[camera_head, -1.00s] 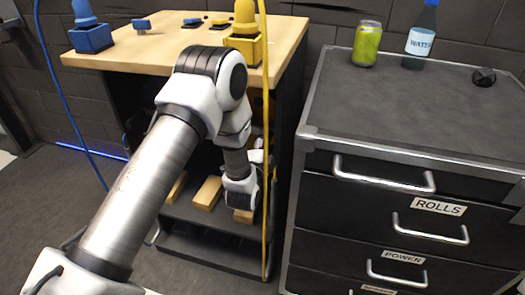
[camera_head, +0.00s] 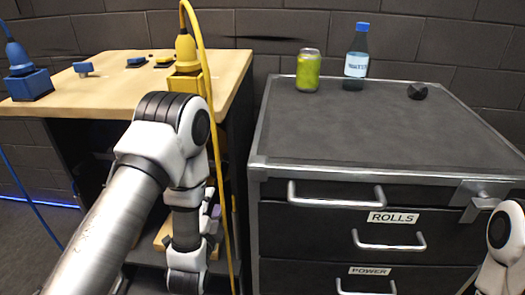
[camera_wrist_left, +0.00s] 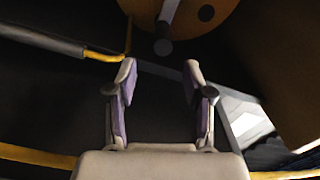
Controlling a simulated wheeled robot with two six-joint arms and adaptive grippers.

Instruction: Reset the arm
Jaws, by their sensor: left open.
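My left gripper shows in the left wrist view (camera_wrist_left: 160,78) with its two purple-padded fingers apart and nothing between them. In the head view my left arm reaches in front of the wooden table (camera_head: 105,95), and the gripper, partly hidden by the arm and a yellow cable, hangs below the tabletop. Part of my right arm shows at the right edge of the head view; its gripper is out of view. On the table are a blue block (camera_head: 82,68), small blue (camera_head: 137,62) and yellow (camera_head: 163,61) pieces.
A blue box (camera_head: 27,85) and a yellow box (camera_head: 188,83) with cabled plugs stand on the table. The yellow cable (camera_head: 222,180) hangs beside my left arm. A drawer cabinet (camera_head: 370,135) holds a green can (camera_head: 308,71), water bottle (camera_head: 356,62) and dark object (camera_head: 417,91).

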